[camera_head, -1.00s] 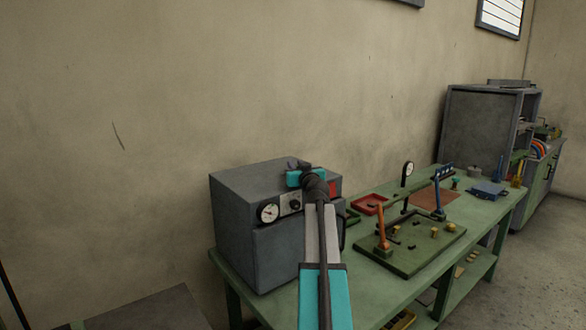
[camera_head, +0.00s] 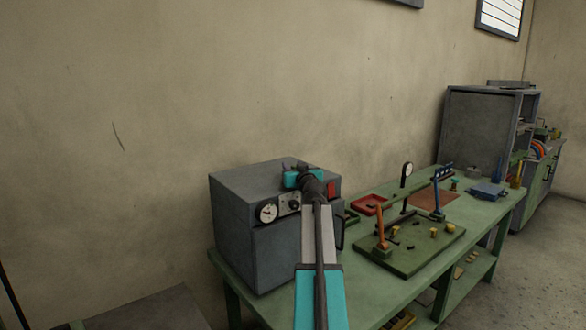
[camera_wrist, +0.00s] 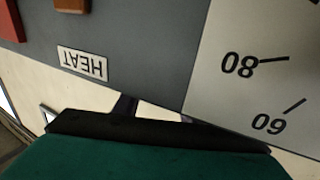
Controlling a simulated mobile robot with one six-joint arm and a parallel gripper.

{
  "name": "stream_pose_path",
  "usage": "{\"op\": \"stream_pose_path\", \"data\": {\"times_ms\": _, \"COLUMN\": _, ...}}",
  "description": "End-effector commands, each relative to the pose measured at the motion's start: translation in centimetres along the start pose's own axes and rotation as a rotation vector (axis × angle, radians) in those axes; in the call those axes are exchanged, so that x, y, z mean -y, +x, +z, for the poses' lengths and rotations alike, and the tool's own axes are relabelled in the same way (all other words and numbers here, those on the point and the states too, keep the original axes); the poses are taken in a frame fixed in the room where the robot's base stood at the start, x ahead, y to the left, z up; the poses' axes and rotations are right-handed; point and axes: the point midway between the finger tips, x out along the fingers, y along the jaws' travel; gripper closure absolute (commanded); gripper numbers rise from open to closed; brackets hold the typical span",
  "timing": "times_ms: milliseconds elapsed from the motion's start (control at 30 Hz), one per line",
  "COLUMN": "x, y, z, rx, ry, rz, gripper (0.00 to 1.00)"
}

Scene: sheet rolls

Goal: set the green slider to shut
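I cannot make out a green slider in either view. My gripper (camera_head: 298,165) is a teal block with dark fingers, over the front top edge of a grey box machine (camera_head: 240,188). In the wrist view a dark green block with a black edge, which looks like my gripper's body, fills the bottom. Two dark fingers (camera_wrist: 158,110) stand apart beyond it with pale background between, so the gripper looks open and empty. Close by are an upside-down HEAT label (camera_wrist: 82,65) and part of a white dial (camera_wrist: 235,100). My arm hides part of the machine's front.
The green workbench (camera_head: 375,290) runs right from the machine. On it are a green board (camera_head: 405,262) with an orange lever (camera_head: 382,232), a blue lever (camera_head: 437,198) and a red tray (camera_head: 369,204). A grey cabinet (camera_head: 480,130) stands beyond. Wall is behind.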

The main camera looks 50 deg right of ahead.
Motion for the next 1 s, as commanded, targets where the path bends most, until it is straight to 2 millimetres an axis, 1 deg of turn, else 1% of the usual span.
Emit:
{"op": "stream_pose_path", "data": {"times_ms": 267, "x": -0.1, "y": -1.8, "z": 0.1, "rx": -0.001, "ry": -0.001, "rz": 0.002, "gripper": 0.62}}
{"op": "stream_pose_path", "data": {"times_ms": 1000, "x": 0.0, "y": -9.4, "z": 0.2, "rx": 0.000, "ry": 0.001, "rz": 0.000, "gripper": 0.62}}
